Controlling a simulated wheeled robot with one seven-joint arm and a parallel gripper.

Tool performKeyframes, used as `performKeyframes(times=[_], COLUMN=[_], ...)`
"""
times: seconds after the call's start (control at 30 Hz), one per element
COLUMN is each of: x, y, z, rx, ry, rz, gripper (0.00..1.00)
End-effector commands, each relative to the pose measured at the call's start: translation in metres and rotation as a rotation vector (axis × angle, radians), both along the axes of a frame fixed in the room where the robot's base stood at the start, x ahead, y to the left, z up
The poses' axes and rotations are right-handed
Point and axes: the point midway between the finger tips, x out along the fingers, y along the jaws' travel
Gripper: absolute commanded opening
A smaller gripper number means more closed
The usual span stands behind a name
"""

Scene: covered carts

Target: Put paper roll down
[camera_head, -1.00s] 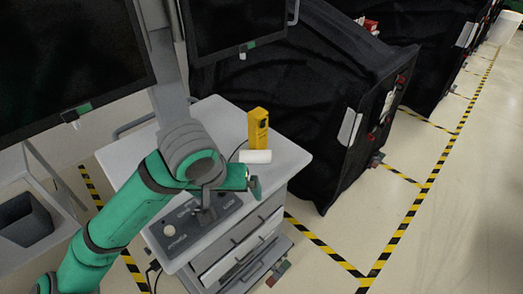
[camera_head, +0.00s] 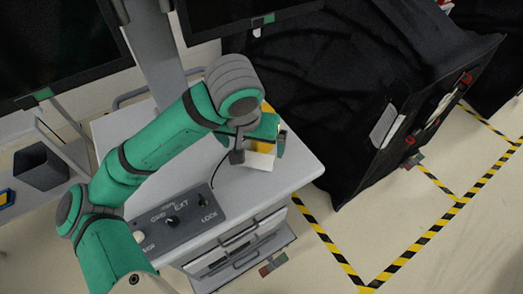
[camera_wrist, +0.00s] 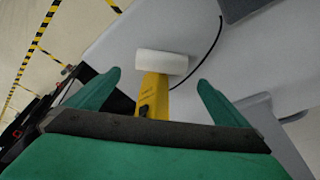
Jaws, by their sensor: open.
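The white paper roll (camera_wrist: 161,63) lies on its side on the light grey cart top (camera_wrist: 110,45). In the wrist view it lies ahead of my fingertips, between their lines, with a gap around it. My gripper (camera_wrist: 159,80) is open and empty. In the head view, my gripper (camera_head: 268,136) is over the right part of the cart top and partly hides the roll (camera_head: 260,161). A yellow device (camera_wrist: 154,95) stands beside the roll; it shows between my fingers in the wrist view and is mostly hidden in the head view.
A grey control box (camera_head: 172,220) with knobs is on the cart's front left. A black cable (camera_wrist: 213,40) curves near the roll. A black covered cart (camera_head: 330,90) stands close at the right. Monitors hang behind.

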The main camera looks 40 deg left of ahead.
Motion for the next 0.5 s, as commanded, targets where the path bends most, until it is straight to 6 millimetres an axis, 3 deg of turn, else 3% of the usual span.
performKeyframes(times=[0.23, 0.5], x=[0.009, 0.014], y=[0.004, 0.007], z=[-0.035, -0.052], rx=[-0.002, 0.0], ry=[0.002, 0.002], rz=[0.0, -0.001], gripper=[1.0, 1.0])
